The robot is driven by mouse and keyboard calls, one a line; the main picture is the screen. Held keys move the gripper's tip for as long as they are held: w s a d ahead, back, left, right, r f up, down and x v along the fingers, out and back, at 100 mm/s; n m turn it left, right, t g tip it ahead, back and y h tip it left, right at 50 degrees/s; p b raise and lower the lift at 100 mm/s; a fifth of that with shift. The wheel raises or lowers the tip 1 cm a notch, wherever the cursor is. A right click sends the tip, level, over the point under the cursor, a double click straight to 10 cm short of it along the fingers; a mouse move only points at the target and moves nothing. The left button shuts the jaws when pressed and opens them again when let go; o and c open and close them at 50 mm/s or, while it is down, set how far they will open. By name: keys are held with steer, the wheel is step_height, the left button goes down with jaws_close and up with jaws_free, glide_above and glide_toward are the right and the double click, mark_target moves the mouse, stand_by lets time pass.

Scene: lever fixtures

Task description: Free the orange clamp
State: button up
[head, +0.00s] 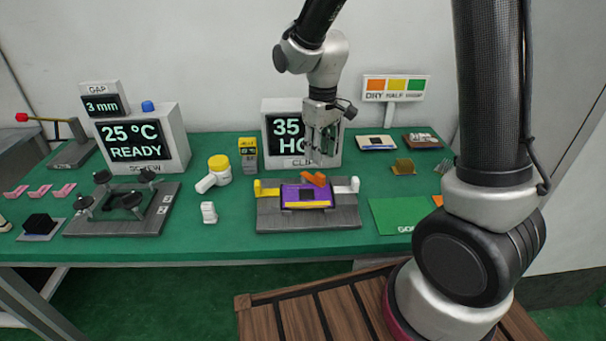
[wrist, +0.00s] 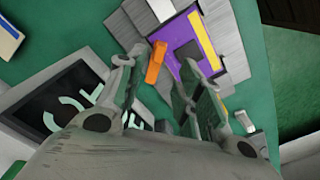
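The orange clamp (head: 314,179) lies at the back edge of a purple panel (head: 292,196) with a dark square on it. The panel sits on a grey fixture (head: 308,221). My gripper (head: 321,157) hangs just above and behind the clamp, pointing down. In the wrist view the gripper (wrist: 163,66) has its fingers spread, with the clamp (wrist: 155,62) showing between the tips and the purple panel (wrist: 190,35) beyond. The fingers look empty; whether one touches the clamp I cannot tell.
A yellow part (head: 267,190) and a white part (head: 346,187) stand at the fixture's two ends. A display box (head: 284,134) stands close behind my gripper. A white and yellow bottle (head: 217,172) is left, a green mat (head: 392,216) right. A second fixture (head: 122,207) stands further left.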

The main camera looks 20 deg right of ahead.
mark_target(320, 174)
step_height(320, 174, down, 8)
steer(key=shift+d+r, duration=0.1)
steer(key=shift+r, duration=0.05)
stand_by(0.3)
jaws_close()
